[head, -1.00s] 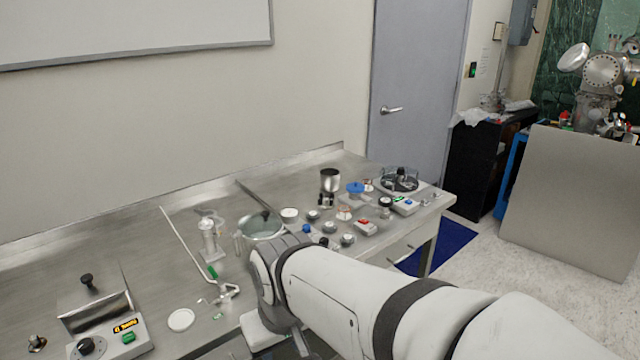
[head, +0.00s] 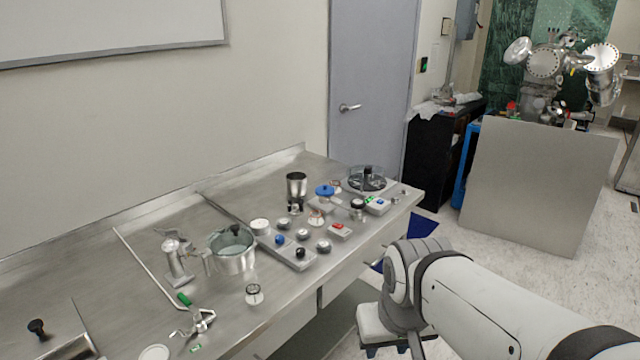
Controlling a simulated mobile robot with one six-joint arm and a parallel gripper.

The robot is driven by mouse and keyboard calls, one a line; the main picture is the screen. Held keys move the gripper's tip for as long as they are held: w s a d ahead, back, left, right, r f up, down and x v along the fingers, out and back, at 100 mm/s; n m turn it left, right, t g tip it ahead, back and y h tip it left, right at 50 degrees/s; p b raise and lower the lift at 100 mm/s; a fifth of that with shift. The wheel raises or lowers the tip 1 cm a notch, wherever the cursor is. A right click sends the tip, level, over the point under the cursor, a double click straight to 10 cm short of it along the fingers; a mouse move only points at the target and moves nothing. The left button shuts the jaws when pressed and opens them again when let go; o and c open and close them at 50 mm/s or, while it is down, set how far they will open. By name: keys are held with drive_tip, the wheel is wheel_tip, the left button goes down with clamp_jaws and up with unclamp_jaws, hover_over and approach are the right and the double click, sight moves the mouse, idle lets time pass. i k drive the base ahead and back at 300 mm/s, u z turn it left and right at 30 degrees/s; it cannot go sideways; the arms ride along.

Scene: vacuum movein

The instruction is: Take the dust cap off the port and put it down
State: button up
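The steel bench (head: 130,215) carries small vacuum parts. I cannot tell for sure which is the dust cap or its port. A dark-topped round fitting (head: 357,208) stands near a blue-handled valve (head: 325,192) and a dark metal cylinder (head: 296,188). A white disc (head: 154,353) lies at the bottom left, cut off by the picture edge. My gripper (head: 388,348) points down beside the bench's front edge, at the bottom of the picture. Its fingertips are out of the picture, so its opening and anything in it are hidden.
A grey panel (head: 530,190) stands on the floor.

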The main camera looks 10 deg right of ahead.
sight(324, 190)
drive_tip(key=z, duration=0.25)
drive_tip(key=i, duration=1.2)
drive_tip(key=z, duration=0.65)
